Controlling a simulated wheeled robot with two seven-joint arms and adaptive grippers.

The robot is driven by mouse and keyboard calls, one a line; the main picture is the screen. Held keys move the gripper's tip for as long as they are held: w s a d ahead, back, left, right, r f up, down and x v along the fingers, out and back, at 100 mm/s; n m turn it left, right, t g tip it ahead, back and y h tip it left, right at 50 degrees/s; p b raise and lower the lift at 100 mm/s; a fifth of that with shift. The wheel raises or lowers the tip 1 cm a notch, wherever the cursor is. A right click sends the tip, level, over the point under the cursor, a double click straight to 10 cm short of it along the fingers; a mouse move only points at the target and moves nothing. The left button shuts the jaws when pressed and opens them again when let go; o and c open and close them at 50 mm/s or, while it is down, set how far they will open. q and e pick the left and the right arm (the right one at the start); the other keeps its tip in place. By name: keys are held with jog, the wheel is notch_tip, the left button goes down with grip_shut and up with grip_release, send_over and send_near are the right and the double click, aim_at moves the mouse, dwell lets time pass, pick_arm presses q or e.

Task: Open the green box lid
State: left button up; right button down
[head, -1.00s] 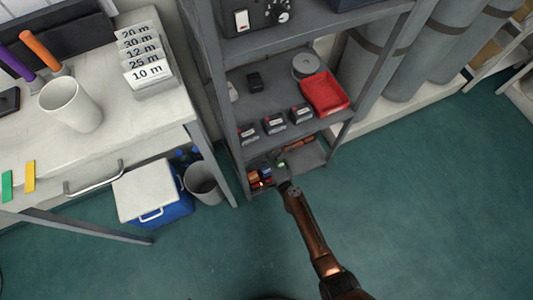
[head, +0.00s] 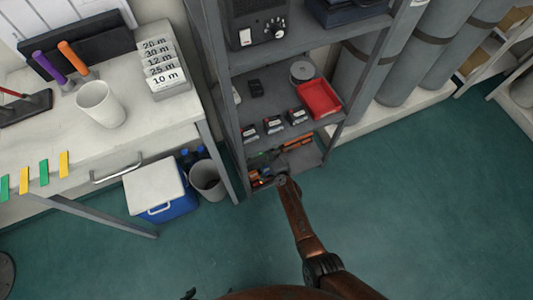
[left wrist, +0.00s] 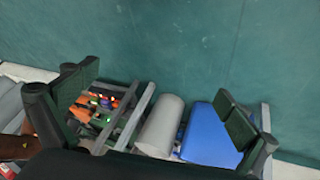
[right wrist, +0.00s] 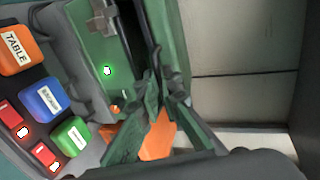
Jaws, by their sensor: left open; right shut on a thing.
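My left gripper (left wrist: 155,112) is open and empty, high above the floor; a dark tip (head: 190,293) shows in the head view.
Orange (right wrist: 16,48), blue (right wrist: 44,102) and green (right wrist: 70,136) labelled blocks and lit red switches sit left of the box. An orange piece (right wrist: 158,138) lies behind the fingers. Shelf posts (head: 230,150) frame the space. A bin (head: 207,180) and cooler (head: 155,190) stand left.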

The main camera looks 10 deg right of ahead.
jog(key=r+p, duration=0.1)
jog(key=r, duration=0.1)
jog(key=w+r+p, duration=0.1)
jog(key=r+p, duration=0.1)
jog(key=shift+w+a+r, duration=0.1)
jog(key=shift+a, duration=0.1)
pick_arm(q)
jog(key=s+a+r+g+y+p, duration=0.1)
jog(key=s+a+r+g+p, duration=0.1)
jog(key=s+a+r+g, duration=0.2)
jog(key=shift+s+a+r+g+y, duration=0.35)
jog(key=shift+s+a+r, duration=0.9)
jog(key=shift+s+r, duration=1.25)
pick_arm(e)
jog(key=shift+w+a+r, duration=0.2)
jog(key=shift+w+r, duration=0.35)
jog(key=shift+r, duration=0.35)
jog(key=shift+w+a+r, duration=0.15)
jog(key=shift+w+r, duration=0.45)
jog(key=shift+r, duration=0.3)
jog(key=shift+w+a+r, duration=0.2)
jog(key=shift+w+r, duration=0.35)
jog(key=shift+r, duration=0.35)
pick_arm(q)
jog(key=shift+w+r, duration=0.2)
jog(key=shift+w, duration=0.05)
pick_arm(e)
jog(key=c, duration=2.3)
grip_release()
jog(key=shift+o, duration=0.9)
